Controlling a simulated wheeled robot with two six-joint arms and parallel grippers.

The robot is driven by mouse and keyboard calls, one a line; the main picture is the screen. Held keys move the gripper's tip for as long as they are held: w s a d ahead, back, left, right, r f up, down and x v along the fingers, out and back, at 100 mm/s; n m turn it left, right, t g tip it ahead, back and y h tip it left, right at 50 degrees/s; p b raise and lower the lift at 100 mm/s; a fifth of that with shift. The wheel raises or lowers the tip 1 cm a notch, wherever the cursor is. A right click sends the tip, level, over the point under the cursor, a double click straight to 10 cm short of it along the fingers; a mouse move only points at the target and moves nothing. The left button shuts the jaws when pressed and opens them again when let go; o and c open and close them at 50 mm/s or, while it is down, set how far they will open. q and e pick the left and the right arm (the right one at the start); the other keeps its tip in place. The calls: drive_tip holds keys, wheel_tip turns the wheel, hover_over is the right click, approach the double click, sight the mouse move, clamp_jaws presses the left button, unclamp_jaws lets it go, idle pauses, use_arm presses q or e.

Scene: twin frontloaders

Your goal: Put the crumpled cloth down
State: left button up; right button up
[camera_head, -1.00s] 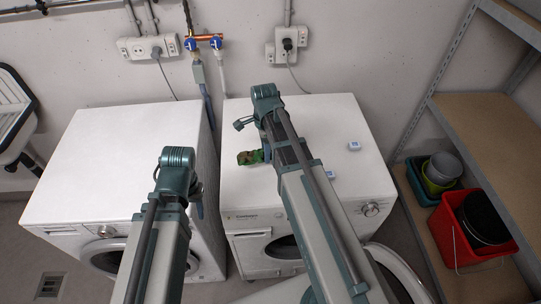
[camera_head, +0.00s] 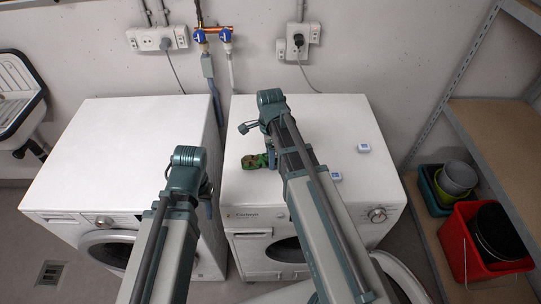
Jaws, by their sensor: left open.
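A small crumpled green cloth with reddish-brown patches (camera_head: 255,161) shows over the left part of the right machine's white top, close beside my right forearm. I cannot tell whether it rests on the top or is held just above it. My right arm reaches over this machine. Its gripper is mostly hidden behind my own arm links, so its jaws and any hold on the cloth cannot be made out. My left gripper (camera_head: 206,190) is open, partly hidden behind my left arm, near the gap between the two machines and apart from the cloth.
The left washing machine (camera_head: 110,150) has a bare top. The right machine (camera_head: 345,120) carries two small white-and-blue items (camera_head: 364,148); its middle and back are otherwise clear. Taps and sockets line the wall.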

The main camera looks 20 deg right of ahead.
drive_tip(key=shift+o, duration=0.6)
drive_tip(key=shift+r, duration=0.1)
wheel_tip(320, 180, up, 12)
drive_tip(key=p, duration=1.2)
drive_tip(key=s+a+n+h, duration=0.1)
drive_tip(key=s+a+n, duration=1.2)
drive_tip(key=n, duration=1)
drive_tip(key=shift+s+n, duration=0.4)
drive_tip(key=shift+s, duration=0.05)
